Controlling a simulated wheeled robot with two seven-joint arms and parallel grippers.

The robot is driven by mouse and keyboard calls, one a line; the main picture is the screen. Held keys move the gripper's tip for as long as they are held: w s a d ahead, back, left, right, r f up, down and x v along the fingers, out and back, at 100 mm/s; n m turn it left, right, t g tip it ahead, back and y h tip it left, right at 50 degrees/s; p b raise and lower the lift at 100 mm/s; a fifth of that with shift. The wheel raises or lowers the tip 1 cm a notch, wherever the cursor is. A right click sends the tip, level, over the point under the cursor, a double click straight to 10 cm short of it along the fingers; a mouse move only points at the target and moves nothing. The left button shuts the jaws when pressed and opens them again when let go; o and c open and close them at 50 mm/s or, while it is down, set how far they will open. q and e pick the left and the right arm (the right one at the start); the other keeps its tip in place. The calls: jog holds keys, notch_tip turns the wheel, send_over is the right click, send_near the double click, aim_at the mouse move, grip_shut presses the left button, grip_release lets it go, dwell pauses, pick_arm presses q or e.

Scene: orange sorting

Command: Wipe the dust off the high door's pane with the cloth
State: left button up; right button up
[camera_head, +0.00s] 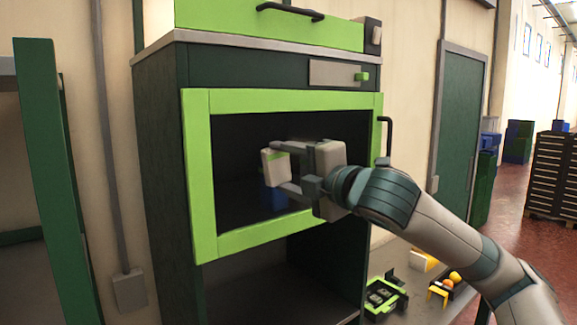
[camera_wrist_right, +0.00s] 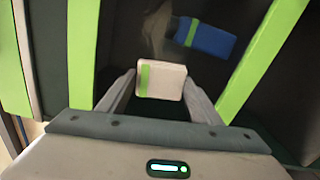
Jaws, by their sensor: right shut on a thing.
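The high door (camera_head: 198,160) has a bright green frame around a dark pane (camera_head: 235,140), and it looks shut. My right gripper (camera_head: 283,177) is in front of the pane, its fingers shut on a white block-like cloth (camera_head: 270,170) with a green stripe. The cloth also shows between the fingertips in the right wrist view (camera_wrist_right: 165,80). A faint greyish-brown smear, perhaps dust (camera_wrist_right: 156,24), shows on the pane beyond the cloth. Whether the cloth touches the pane I cannot tell. My left gripper is out of view.
A blue block (camera_wrist_right: 210,38) with a green stripe appears beyond the pane; I cannot tell if it is inside. A black handle (camera_head: 388,135) stands at the door's right. A low table (camera_head: 455,285) with a green-black tray (camera_head: 385,295) is at lower right.

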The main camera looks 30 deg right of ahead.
jog(key=shift+r, duration=1.05)
jog(key=shift+d, duration=0.1)
jog(key=shift+w+d, duration=0.15)
jog(key=shift+d, duration=1.6)
jog(key=shift+d, duration=0.1)
jog(key=d, duration=0.3)
jog(key=shift+w+d, duration=0.15)
jog(key=shift+d, duration=0.05)
jog(key=shift+d, duration=0.1)
jog(key=shift+w+d, duration=0.15)
jog(key=shift+d, duration=1.55)
